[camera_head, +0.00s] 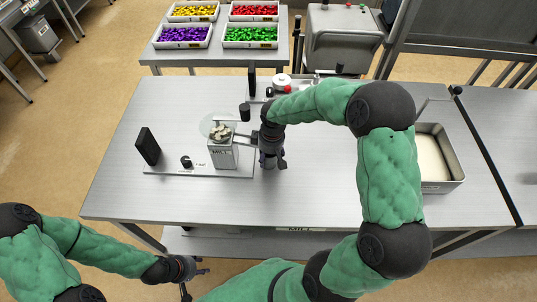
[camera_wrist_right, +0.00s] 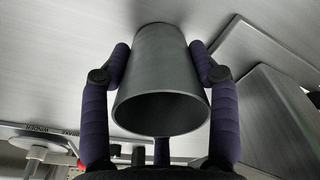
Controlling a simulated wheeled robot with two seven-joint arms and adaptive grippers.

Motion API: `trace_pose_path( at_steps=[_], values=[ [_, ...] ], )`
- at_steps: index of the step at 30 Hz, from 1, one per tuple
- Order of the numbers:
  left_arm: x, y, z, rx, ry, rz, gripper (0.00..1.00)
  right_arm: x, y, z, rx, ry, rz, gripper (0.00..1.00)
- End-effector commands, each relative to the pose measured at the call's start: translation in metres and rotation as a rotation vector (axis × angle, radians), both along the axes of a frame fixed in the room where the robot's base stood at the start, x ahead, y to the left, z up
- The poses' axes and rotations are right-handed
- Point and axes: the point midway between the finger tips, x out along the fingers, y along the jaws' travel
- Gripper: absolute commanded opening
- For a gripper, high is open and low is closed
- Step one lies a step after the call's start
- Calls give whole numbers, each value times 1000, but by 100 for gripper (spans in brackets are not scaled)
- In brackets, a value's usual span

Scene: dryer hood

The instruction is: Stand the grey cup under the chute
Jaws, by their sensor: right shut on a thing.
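The grey cup (camera_wrist_right: 160,65) is between the fingers of my right gripper (camera_wrist_right: 160,65) in the right wrist view, with its open mouth facing the camera. The cup looks empty inside. In the head view my right gripper (camera_head: 270,158) is just right of the mill (camera_head: 222,155) and mostly hides the cup. A grey chute (camera_head: 246,138) sticks out from the mill's right side toward my right gripper. Whether the cup is under the chute cannot be told. My left gripper (camera_head: 194,272) is empty, its fingers apart, in front of the table's near edge.
The mill stands on a plate with a black upright panel (camera_head: 148,146) and a black knob (camera_head: 186,161). A white-filled metal tray (camera_head: 459,182) is at the right. Trays of coloured pieces stand on a back table (camera_head: 275,55). The table's front middle (camera_head: 290,205) is clear.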

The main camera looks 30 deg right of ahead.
Motion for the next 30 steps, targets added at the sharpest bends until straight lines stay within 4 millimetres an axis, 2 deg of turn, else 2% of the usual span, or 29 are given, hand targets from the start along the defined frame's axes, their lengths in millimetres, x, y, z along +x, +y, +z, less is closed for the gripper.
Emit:
trace_pose_path(
  at_steps=[2,3,5,15,19,23,30],
  values=[
    [0,0,-1,0,-1,-1,40,0,0,-1,0,0,0,22],
    [1,0,-1,0,-1,-1,40,0,0,-1,0,0,0,69],
    [1,0,0,0,-1,0,40,0,0,-1,0,0,0,86],
    [0,0,0,0,-1,0,40,0,0,0,0,0,0,87],
    [0,0,2,0,-1,0,40,0,0,7,0,-2,-1,87],
    [0,0,6,0,-1,0,40,-1,-1,25,-1,-4,-1,87],
    [0,0,15,0,-1,0,40,-5,-2,74,-1,-5,0,87]
  ],
)
